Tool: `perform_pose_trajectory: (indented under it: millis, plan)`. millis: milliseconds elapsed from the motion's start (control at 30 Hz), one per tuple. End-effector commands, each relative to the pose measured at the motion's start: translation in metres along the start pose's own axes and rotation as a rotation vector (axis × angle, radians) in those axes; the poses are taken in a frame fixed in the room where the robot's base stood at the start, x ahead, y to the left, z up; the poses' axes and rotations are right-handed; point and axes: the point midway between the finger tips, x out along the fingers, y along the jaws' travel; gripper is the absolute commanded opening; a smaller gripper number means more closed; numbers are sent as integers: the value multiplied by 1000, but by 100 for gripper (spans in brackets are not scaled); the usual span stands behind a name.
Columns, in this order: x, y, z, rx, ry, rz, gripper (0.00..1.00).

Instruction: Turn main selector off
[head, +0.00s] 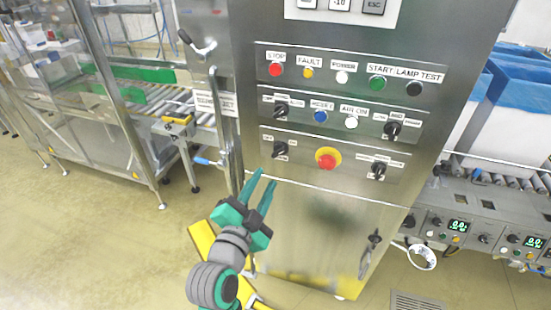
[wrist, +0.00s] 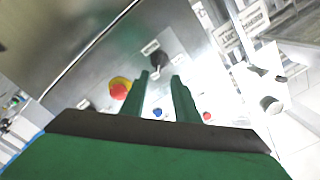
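The lower-left knob (head: 280,149) is nearest my gripper (head: 265,177). The others are the lower-right knob (head: 378,170) and the upper-right knob (head: 393,129), with a further dark knob (head: 280,109) at upper left. My green fingers are apart and empty, below and left of the lower-left knob in the head view. In the wrist view that knob (wrist: 156,59) lies just beyond the fingertips (wrist: 160,75), apparently not between them.
A red emergency button on a yellow ring (head: 327,158) sits right of the lower-left knob; it also shows in the wrist view (wrist: 119,90). Coloured push buttons fill the rows above. A vertical door handle (head: 226,125) stands left of the panel. Conveyors flank the cabinet.

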Motion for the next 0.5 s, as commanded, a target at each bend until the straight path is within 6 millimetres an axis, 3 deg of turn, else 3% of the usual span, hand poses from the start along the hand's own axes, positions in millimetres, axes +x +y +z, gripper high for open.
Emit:
perform_pose_trajectory:
  millis: [500]
  plan:
    - [83,1,-2,-2,3,2,28]
